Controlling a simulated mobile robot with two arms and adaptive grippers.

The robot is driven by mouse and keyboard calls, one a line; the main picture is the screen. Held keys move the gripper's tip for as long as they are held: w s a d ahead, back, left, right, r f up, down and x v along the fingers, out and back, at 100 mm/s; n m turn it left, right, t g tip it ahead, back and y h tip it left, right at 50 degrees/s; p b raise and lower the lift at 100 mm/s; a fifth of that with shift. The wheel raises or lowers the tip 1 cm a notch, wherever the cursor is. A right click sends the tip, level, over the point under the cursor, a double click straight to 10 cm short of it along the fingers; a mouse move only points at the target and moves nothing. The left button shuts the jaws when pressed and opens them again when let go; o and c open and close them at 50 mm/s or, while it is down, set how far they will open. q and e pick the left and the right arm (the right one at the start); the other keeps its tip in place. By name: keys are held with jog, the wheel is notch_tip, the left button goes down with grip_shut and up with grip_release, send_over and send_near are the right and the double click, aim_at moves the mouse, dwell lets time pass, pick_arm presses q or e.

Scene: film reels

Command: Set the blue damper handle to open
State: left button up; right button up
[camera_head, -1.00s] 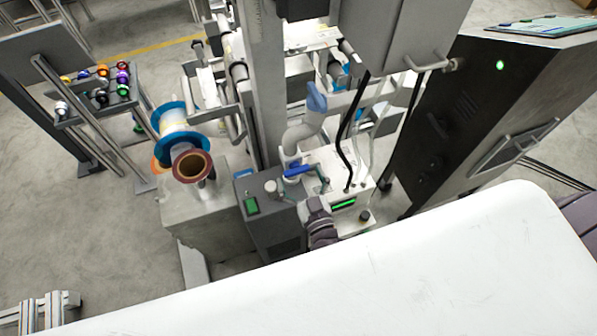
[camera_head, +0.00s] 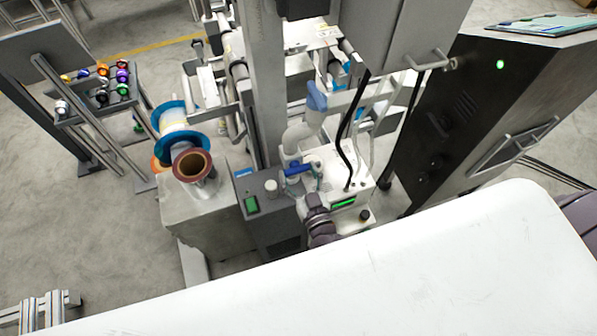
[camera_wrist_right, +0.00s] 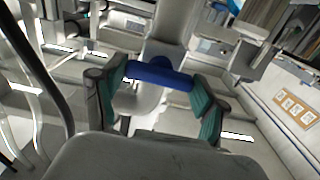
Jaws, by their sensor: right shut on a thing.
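The blue damper handle (camera_head: 297,169) sits on the pale pipe above the white machine box, near the middle of the head view. In the right wrist view the handle (camera_wrist_right: 158,75) is a blue bar lying across the gap between my fingers. My right gripper (camera_wrist_right: 157,92) is shut on it, with one teal fingertip pad at each end of the bar. In the head view my right gripper (camera_head: 306,183) reaches up to the handle from below, its fingers partly hidden. My left gripper is not in view.
The white box with a green display (camera_head: 344,203) and black cables (camera_head: 350,140) are close on the right. A grey box with a green button (camera_head: 251,205) and film reels (camera_head: 193,165) stand left. A dark cabinet (camera_head: 460,110) is at right.

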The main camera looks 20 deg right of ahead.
jog(key=m, duration=0.4)
jog(key=shift+b, duration=0.3)
jog(key=m+b, duration=0.1)
jog(key=m, duration=0.3)
jog(key=shift+f, duration=0.1)
jog(key=m+b, duration=0.3)
jog(key=m, duration=0.6)
jog(key=shift+d+m, duration=0.1)
jog(key=shift+m, duration=0.2)
jog(key=o, duration=1.2)
jog(key=shift+c, duration=0.2)
